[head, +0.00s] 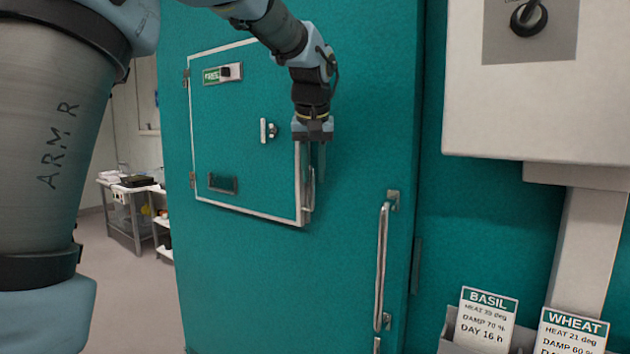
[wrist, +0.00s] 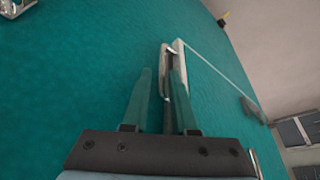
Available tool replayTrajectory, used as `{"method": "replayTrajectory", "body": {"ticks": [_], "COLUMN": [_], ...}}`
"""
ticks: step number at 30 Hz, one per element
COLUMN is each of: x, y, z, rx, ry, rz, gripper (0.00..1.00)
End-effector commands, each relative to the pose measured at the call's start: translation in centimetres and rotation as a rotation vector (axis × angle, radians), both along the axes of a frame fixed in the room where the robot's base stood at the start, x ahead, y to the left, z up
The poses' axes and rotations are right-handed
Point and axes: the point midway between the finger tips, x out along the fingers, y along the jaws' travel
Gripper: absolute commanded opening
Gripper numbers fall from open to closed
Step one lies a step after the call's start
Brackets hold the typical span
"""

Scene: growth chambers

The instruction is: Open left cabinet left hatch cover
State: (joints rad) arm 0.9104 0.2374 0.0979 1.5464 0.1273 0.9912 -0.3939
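The hatch cover (head: 235,150) is a white-edged panel on the teal cabinet front, with hinges on its left edge; it looks shut. Its upright metal handle (head: 309,195) sits at its right edge and also shows in the wrist view (wrist: 165,58). My gripper (head: 314,172) points down in front of the hatch's right edge, just above and over the handle. In the wrist view its two teal fingers (wrist: 160,78) are apart, with the handle seen between them, nearer the right finger. I cannot tell whether either finger touches it.
The hatch carries a small latch (head: 268,130), a label plate (head: 222,73) and a small dark window (head: 223,183). A long door handle (head: 382,265) stands lower right. A white box (head: 540,90) and card holders (head: 485,320) are at the right. A cart (head: 130,210) stands far left.

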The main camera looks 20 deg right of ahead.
Motion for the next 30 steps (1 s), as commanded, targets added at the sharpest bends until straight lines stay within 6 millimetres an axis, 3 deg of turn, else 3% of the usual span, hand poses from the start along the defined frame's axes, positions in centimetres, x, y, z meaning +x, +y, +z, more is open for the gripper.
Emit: {"method": "replayTrajectory", "body": {"ticks": [7, 18, 25, 30], "x": [1.1, 1.3, 1.2, 1.2], "y": [-0.5, -0.6, -0.6, -0.6], "z": [-2.8, -3.4, -3.3, -3.3], "rx": [0.001, 0.0, 0.0, 0.0], "ry": [0.002, 0.0, 0.0, 0.0], "rz": [0.001, 0.001, 0.0, 0.0], "gripper": [0.26, 0.26, 0.0, 0.0]}}
